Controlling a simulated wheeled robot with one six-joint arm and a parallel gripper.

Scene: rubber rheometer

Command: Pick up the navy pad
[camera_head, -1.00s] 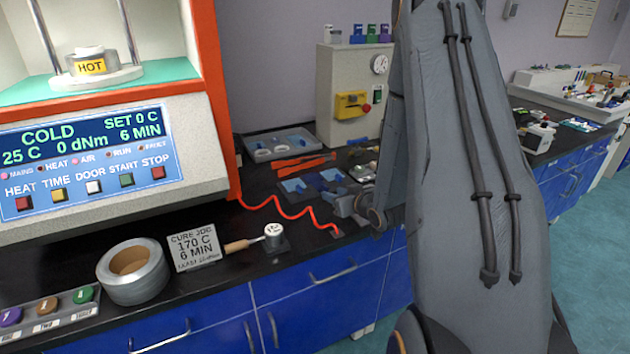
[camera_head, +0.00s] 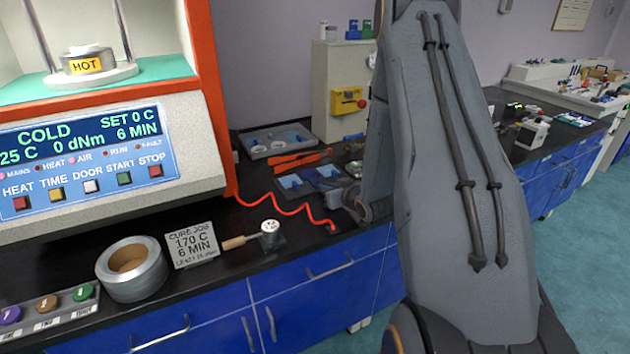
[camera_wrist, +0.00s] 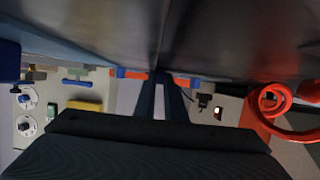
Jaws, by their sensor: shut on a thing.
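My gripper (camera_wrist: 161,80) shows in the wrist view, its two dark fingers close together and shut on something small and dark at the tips. I take this as the navy pad, though its outline is hard to make out. In the head view my arm hides the gripper and whatever it holds. On the black bench in that view lie a blue-topped flat holder (camera_head: 290,183) and a second, darker blue one (camera_head: 326,178), left of my arm.
The rheometer (camera_head: 110,190) stands at left with an orange frame. A tape roll (camera_head: 132,268), job card (camera_head: 192,245) and wooden-handled tool (camera_head: 268,232) line the front. A beige machine (camera_head: 340,100) stands behind.

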